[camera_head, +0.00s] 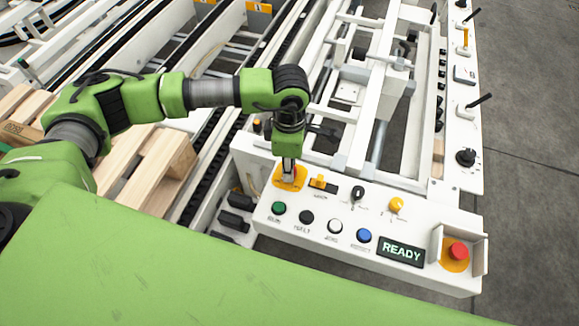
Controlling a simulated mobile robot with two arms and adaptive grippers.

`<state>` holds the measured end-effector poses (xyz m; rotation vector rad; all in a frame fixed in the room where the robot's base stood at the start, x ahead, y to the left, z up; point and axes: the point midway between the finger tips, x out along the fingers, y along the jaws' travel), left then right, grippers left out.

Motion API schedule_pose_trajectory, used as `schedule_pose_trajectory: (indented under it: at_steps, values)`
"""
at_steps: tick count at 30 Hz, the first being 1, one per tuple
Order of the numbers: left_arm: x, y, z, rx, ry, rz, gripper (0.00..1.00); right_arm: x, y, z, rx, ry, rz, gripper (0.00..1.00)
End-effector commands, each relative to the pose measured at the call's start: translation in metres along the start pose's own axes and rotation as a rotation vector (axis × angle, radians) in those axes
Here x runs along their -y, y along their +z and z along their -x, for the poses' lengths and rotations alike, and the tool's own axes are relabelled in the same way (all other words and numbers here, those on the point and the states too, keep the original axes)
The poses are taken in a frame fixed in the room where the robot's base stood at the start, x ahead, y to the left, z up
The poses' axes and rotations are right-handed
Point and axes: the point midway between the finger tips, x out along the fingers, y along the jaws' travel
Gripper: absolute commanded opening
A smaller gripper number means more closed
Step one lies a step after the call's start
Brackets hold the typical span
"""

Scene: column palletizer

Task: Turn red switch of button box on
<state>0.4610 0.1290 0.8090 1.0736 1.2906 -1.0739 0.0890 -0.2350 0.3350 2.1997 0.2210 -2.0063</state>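The white button box (330,258) sits in front of me at the centre right. My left gripper (289,172) points down at the orange-yellow plate (281,182) at the box's upper left corner. It is at or just above this plate and hides its middle, so I cannot see a switch handle there. The fingers look close together, but I cannot tell whether they are shut or hold anything. The only red control that shows is a round red button (458,250) on a yellow base inside a white guard at the box's right end. My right gripper is not in view.
Green (279,208), black (306,217), white (335,226) and blue (364,235) buttons line the box front, beside a lit READY display (401,251). Behind are a black knob (357,192), a yellow knob (397,205) and white machine frames. A wooden pallet (150,165) lies left.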

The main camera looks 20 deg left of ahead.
Motion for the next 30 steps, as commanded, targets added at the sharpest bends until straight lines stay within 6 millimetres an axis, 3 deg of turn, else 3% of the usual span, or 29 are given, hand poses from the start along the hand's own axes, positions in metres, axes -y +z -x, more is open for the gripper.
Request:
schedule_pose_trajectory:
  at_steps: [12, 13, 15, 25, 30]
  values:
    - [-0.001, 0.000, 0.001, 0.000, 0.002, -0.010, 0.03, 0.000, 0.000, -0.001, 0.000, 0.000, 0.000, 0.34]
    - [-0.001, 0.000, 0.001, 0.000, 0.002, -0.010, 0.27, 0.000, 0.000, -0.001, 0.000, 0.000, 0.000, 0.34]
    - [-0.001, 0.000, 0.001, 0.000, 0.002, -0.009, 0.41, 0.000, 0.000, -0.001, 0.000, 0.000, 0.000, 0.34]
    - [0.000, 0.000, 0.001, 0.000, 0.001, -0.008, 0.41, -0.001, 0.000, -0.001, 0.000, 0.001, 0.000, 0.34]
    - [-0.001, 0.001, 0.017, 0.002, 0.004, -0.009, 0.41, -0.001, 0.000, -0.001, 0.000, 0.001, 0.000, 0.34]
